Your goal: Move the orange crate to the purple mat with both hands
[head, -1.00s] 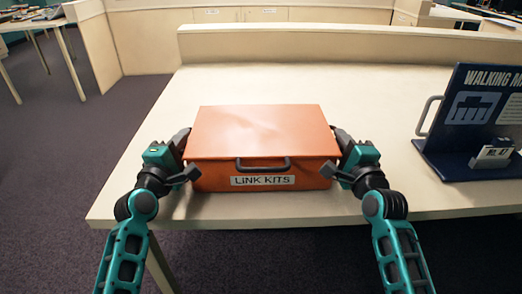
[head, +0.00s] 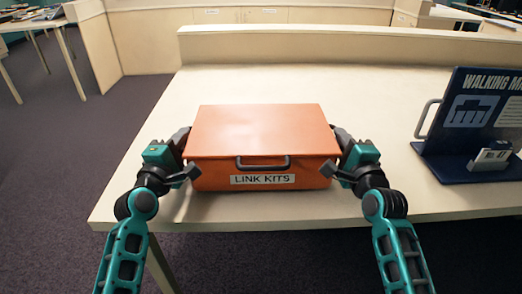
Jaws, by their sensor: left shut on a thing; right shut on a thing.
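The orange crate (head: 262,131) is a closed box with a dark front handle and a label reading "LINK KITS". It is level, over the near part of the cream table; I cannot tell whether it touches the top. My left gripper (head: 184,160) is shut on the crate's left side. My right gripper (head: 338,160) is shut on its right side. The fingertips are partly hidden against the crate's sides. No purple mat shows in the head view.
The cream table (head: 400,90) has a raised ledge (head: 320,45) along its back. A dark blue display stand (head: 480,120) with a side handle and a small white box stands at the right. The tabletop behind the crate is clear. Another table (head: 40,23) stands far left.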

